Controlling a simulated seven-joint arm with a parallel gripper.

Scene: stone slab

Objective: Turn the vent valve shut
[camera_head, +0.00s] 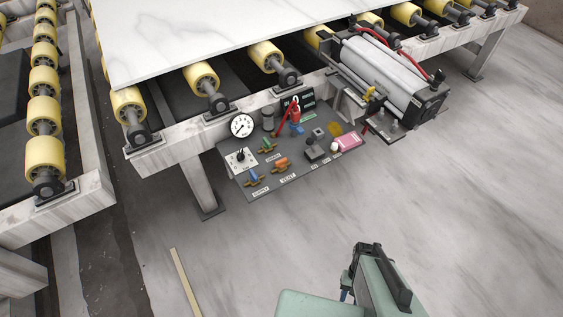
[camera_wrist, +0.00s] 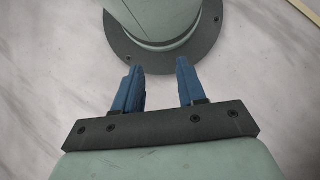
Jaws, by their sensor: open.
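The control panel (camera_head: 246,162) hangs below the front rail of the roller table. Small handle valves sit on it: blue-handled (camera_head: 256,178) by the label reading SUPPLY, orange-handled (camera_head: 283,163) by the label reading VENT, and green-handled (camera_head: 267,144) farther back. The orange handle is small here, and I cannot tell how far it is turned. My gripper (camera_wrist: 158,68) is open and empty, its two blue fingers apart. In the head view my arm is at the bottom, well in front of the panel and apart from it. The wrist view shows no valve.
A round gauge (camera_head: 241,126), a dial (camera_head: 239,158), a red lever (camera_head: 288,115), a black joystick (camera_head: 315,147) and a pink block (camera_head: 347,142) crowd the panel. A cylinder unit (camera_head: 378,72) juts out at right. The floor between arm and panel is clear.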

